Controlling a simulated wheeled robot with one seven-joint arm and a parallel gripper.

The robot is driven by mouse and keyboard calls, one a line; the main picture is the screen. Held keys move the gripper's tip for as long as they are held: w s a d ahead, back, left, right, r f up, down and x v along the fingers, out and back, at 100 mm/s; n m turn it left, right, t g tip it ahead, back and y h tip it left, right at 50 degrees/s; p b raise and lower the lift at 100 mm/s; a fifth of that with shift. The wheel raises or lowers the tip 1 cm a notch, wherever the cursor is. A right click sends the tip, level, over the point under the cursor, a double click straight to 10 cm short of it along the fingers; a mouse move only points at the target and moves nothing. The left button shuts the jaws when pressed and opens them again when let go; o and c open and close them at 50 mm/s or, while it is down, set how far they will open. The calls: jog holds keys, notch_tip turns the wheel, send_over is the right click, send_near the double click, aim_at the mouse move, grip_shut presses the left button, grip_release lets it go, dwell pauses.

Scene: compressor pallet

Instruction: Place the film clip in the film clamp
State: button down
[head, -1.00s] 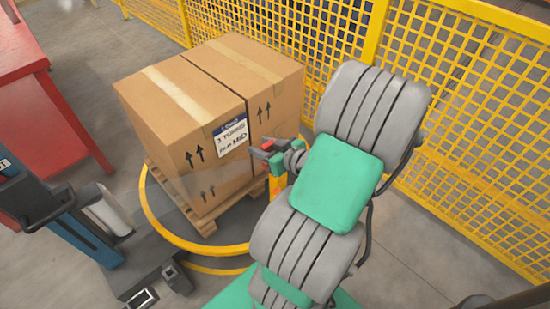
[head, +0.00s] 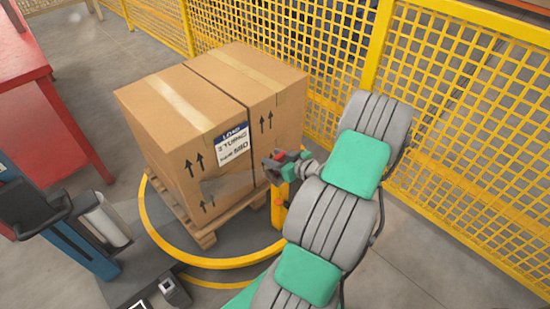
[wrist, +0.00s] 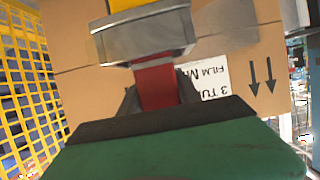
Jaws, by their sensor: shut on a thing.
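My gripper (head: 282,160) is in front of the box's right side, near the top of a short yellow post (head: 279,213). In the wrist view my gripper (wrist: 157,97) is shut on the red film clip (wrist: 157,82). A grey metal piece (wrist: 150,38) lies at the clip's far end, with yellow (wrist: 125,4) beyond it. I cannot tell whether that piece belongs to the clip or to the film clamp. The post carries a small red part (head: 280,203); the clamp itself is not clear. A translucent film patch (wrist: 225,45) shows beside the grey piece.
A labelled cardboard box (head: 170,120) stands on a wooden pallet (head: 203,236), inside a yellow floor ring (head: 228,263). Yellow mesh fencing (head: 475,130) runs behind and to the right. A red table (head: 70,120) and a blue column with a white roll (head: 103,222) stand at left.

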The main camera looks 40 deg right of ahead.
jog(key=c, duration=0.9)
grip_release()
jog(key=shift+f, duration=0.1)
jog(key=shift+o, duration=0.2)
jog(key=shift+s+r, duration=0.1)
jog(key=shift+r, duration=0.15)
jog(key=p+v, duration=0.1)
jog(key=v, duration=1)
jog(key=shift+s+p, duration=0.3)
jog(key=shift+s, duration=0.05)
jog(key=shift+r, duration=0.15)
